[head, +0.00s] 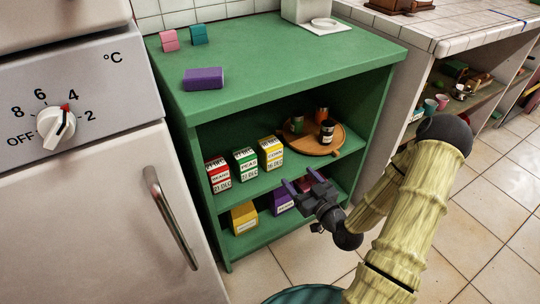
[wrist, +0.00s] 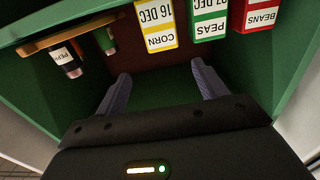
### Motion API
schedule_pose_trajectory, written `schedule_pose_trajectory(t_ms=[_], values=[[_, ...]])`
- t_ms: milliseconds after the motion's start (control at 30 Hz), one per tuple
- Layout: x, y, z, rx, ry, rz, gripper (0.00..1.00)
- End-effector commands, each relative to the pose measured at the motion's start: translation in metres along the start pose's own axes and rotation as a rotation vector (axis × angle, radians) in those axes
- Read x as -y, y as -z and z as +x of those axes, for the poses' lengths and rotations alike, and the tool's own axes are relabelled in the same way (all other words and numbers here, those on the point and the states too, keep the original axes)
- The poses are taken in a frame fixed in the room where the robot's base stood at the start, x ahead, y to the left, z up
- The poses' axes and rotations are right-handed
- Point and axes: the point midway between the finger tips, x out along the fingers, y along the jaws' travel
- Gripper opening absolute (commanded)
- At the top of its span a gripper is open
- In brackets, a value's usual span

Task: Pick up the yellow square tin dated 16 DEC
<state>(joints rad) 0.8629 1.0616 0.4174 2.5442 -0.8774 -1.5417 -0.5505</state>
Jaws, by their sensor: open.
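The yellow square tin (head: 271,153) stands on the middle shelf of the green unit, the rightmost of three tins in a row. In the wrist view, which looks upside down, the yellow tin (wrist: 156,27) shows a label reading CORN and 16 DEC. My gripper (head: 301,181) is in front of the shelf, to the right of and lower than the tin in the head view. In the wrist view my gripper (wrist: 160,82) has its two purple fingers spread apart with nothing between them. The tin lies beyond the fingertips, apart from them.
A green PEAS tin (head: 245,162) and a red BEANS tin (head: 218,175) stand left of the yellow one. A round wooden board (head: 330,148) with several jars is to its right. More tins, one yellow (head: 243,217), stand on the lower shelf. The green top (head: 270,60) overhangs.

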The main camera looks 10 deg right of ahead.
Motion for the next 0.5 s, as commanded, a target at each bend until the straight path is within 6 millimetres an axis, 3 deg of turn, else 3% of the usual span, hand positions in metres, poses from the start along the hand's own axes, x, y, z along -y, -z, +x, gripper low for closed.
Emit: schedule_pose_trajectory(t_ms=[333,500], values=[[0.001,-0.005,0.022,-0.002,0.001,-0.004,0.71],[0.001,-0.003,0.054,-0.003,0.002,-0.003,0.71]])
